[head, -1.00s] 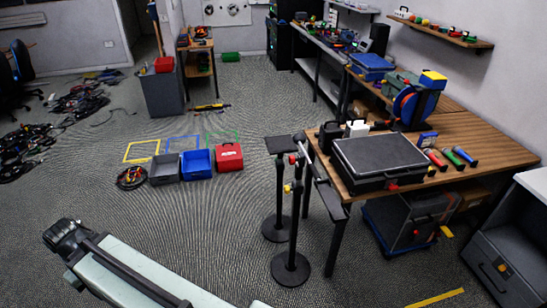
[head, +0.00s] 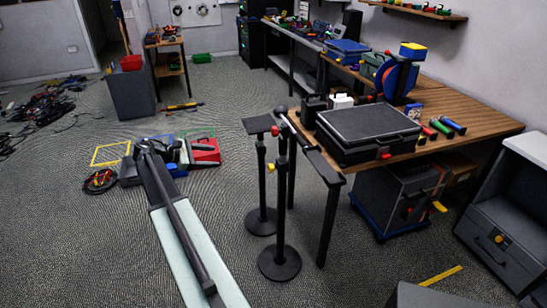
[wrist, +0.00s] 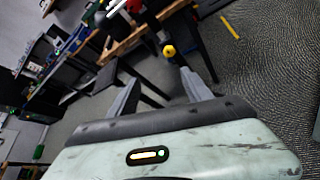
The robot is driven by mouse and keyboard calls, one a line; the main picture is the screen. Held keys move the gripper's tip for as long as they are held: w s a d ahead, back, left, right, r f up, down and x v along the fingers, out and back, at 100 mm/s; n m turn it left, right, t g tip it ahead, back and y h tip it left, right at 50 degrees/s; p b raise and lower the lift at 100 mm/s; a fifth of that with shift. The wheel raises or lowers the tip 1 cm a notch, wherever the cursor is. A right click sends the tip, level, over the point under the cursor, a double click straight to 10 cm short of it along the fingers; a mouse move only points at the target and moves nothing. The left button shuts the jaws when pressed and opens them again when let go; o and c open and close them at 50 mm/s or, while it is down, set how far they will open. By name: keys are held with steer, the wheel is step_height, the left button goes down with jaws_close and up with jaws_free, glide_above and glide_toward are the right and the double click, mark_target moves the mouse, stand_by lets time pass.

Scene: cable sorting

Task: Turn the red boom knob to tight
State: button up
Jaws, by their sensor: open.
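The red boom knob (head: 275,130) sits near the top of a black stand (head: 281,205), where a dark boom (head: 312,150) slopes down to the right. A red knob (wrist: 134,5) also shows at the top edge of the wrist view. A yellow knob (head: 270,167) is lower on the stands, and a yellow knob (wrist: 168,49) shows ahead of the fingers. My gripper (head: 154,150) is left of the stands, apart from them. In the wrist view my gripper (wrist: 161,78) is open and empty. The knob's setting is too small to read.
A second stand with a flat plate (head: 258,124) is close beside the boom stand. A wooden table (head: 455,115) with a black case (head: 368,130) stands to the right. Floor bins, including a red one (head: 205,151), are behind my gripper.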

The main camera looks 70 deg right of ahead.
steer(key=s+d+n+g+b, duration=0.1)
steer(key=s+d+g+b, duration=0.15)
steer(key=s+d, duration=0.45)
steer(key=n+g+h+b, duration=0.1)
steer(key=g+b, duration=0.1)
steer(key=g, duration=0.2)
glide_toward(272, 132)
steer(key=x, duration=1.1)
steer(key=shift+w+d+f, duration=0.15)
steer(key=shift+d+f, duration=0.1)
steer(key=shift+d, duration=0.05)
steer(key=shift+c, duration=0.4)
